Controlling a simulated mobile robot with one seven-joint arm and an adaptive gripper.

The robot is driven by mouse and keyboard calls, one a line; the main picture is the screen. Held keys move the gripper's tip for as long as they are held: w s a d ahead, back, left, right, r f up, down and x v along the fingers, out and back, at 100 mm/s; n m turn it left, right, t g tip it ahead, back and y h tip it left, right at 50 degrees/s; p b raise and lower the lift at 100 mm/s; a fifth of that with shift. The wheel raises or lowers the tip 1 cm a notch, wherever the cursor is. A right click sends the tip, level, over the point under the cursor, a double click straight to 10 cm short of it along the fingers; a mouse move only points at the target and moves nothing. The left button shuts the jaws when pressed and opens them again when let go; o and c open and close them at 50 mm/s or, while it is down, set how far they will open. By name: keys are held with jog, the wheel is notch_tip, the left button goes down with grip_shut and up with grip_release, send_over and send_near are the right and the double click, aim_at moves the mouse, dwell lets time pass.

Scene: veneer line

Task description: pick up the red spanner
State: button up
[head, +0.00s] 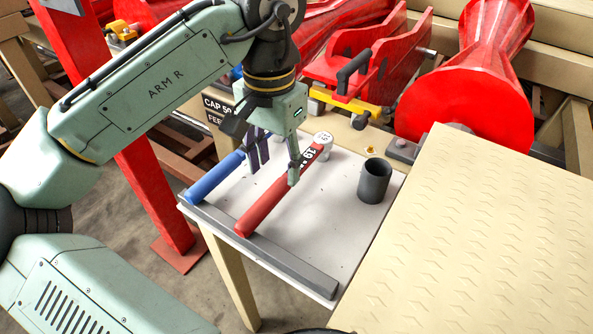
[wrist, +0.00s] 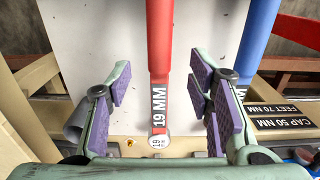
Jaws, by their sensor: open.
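The red spanner (head: 262,207) lies on a pale-topped stand; its dark band reads "19 MM" in the wrist view (wrist: 159,45), and its round end is pale. My gripper (head: 276,166) is open with purple-padded fingers, over the far part of the red spanner. In the wrist view the open fingers (wrist: 161,85) stand on either side of the spanner's labelled part, with a gap on both sides. Nothing is held. I cannot tell exactly how high the fingertips are above the stand top.
A blue spanner (head: 214,179) lies to the left of the red one. A dark grey cup (head: 374,181) stands at the right of the stand top. A grey bar (head: 265,255) runs along its near edge. A cream panel (head: 480,240) and red machinery (head: 460,105) flank the stand.

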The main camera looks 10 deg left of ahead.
aim_at(278, 184)
jog(key=shift+w+d+f+p, duration=0.1)
jog(key=shift+f+p, duration=0.55)
jog(key=shift+f, duration=2.85)
jog(key=shift+c, duration=0.4)
grip_shut()
